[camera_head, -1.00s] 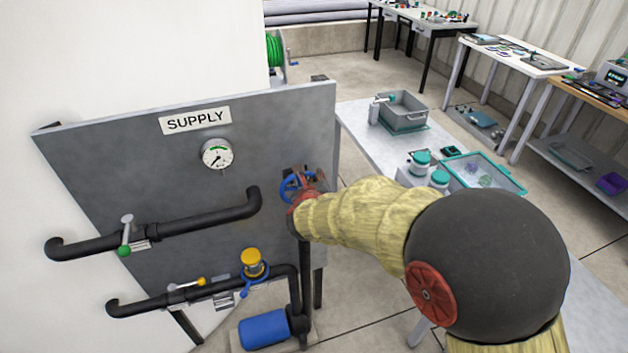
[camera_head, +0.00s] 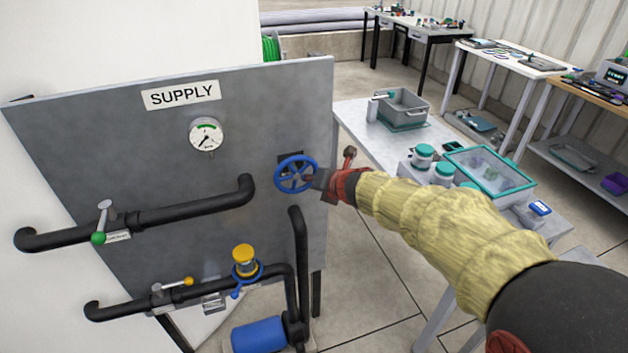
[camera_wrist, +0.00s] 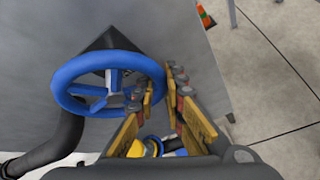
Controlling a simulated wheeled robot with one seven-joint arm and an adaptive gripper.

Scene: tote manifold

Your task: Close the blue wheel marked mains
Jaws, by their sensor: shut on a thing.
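The blue wheel (camera_head: 295,175) is mounted on the right side of the grey SUPPLY panel (camera_head: 110,140), at the pipe run. Its label is a dark plate partly hidden behind it, and I cannot read it. My gripper (camera_head: 318,180) is at the wheel's right rim. In the wrist view the blue wheel (camera_wrist: 108,82) fills the upper left, and my gripper (camera_wrist: 158,88) has its fingers at the rim's right side, shut on it.
A pressure gauge (camera_head: 209,136) sits above the pipes. A white table (camera_head: 365,140) with a grey bin (camera_head: 403,106) stands to the right.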

